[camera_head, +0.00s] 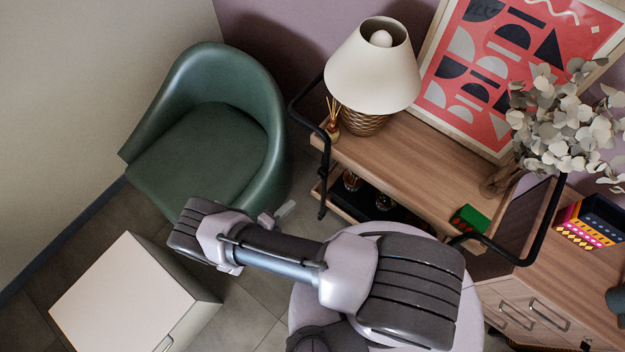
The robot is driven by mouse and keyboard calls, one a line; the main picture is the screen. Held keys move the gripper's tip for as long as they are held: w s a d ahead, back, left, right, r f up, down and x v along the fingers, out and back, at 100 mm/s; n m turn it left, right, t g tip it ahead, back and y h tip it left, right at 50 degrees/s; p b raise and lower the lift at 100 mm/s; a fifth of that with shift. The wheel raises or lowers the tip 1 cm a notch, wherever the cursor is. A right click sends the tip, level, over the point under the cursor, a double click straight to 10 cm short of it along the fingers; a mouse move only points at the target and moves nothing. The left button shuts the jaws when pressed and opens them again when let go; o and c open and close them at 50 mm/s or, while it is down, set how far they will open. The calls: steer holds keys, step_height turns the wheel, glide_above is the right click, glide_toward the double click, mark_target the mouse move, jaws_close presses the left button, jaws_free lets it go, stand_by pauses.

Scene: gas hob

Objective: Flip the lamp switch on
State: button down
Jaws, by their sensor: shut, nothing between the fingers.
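A table lamp (372,75) with a cream shade and a woven base stands on the left end of the wooden cart's top. Its bulb looks pale, and I cannot tell if it is lit. A small green and red block (469,220) lies near the cart's front edge, right of the lamp; I cannot tell whether it is the lamp switch. My gripper (285,210) is mostly hidden behind my arm. Its small grey tip shows in front of the green chair, left of and below the cart, apart from the lamp and the block. It looks shut and empty.
A green armchair (215,140) stands left of the cart (430,165), which has black rails. A white cabinet (125,300) is at lower left. A vase with pale leaves (560,125) and a framed red print (500,65) stand behind. A wooden drawer unit (560,290) is right.

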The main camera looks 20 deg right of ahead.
steer(key=b, duration=0.2)
glide_toward(319, 177)
step_height(319, 177, down, 3)
steer(key=w+d, duration=0.1)
steer(key=d, duration=0.1)
steer(key=shift+w+d+r+p, duration=0.15)
steer(key=shift+w+d, duration=0.3)
steer(key=shift+w+d+r+p, duration=0.15)
steer(key=shift+w+d+r, duration=0.05)
steer(key=shift+w+d, duration=0.25)
steer(key=shift+w+d+r, duration=0.15)
steer(key=shift+w+d, duration=0.2)
steer(key=shift+d, duration=0.15)
